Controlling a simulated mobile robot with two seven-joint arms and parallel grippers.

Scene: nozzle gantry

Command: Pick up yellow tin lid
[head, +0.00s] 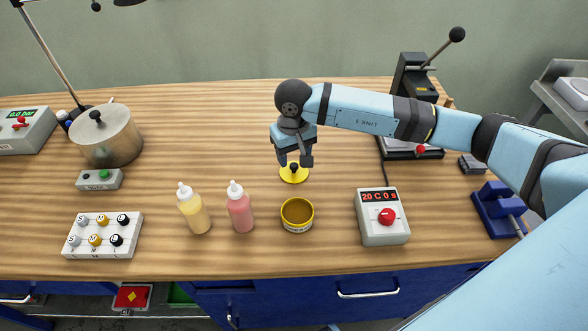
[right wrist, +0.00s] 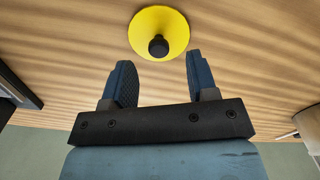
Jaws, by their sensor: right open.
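The yellow tin lid (head: 294,175) lies flat on the wooden table, a round disc with a dark knob on top. My right gripper (head: 293,163) is open above it, fingers pointing down; in the head view the fingers partly cover the far side of the lid. In the right wrist view the yellow lid (right wrist: 158,32) and its black knob lie just beyond the open fingertips (right wrist: 158,68), with nothing between the fingers. The open yellow tin (head: 297,216) stands in front of the lid, nearer the table's front edge. My left gripper is not in view.
A pink bottle (head: 240,208) and a pale yellow bottle (head: 194,210) stand left of the tin. A timer box with a red knob (head: 382,217) stands to the right. A metal pot (head: 107,138) and a white button panel (head: 103,236) are at the left. The table between pot and lid is clear.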

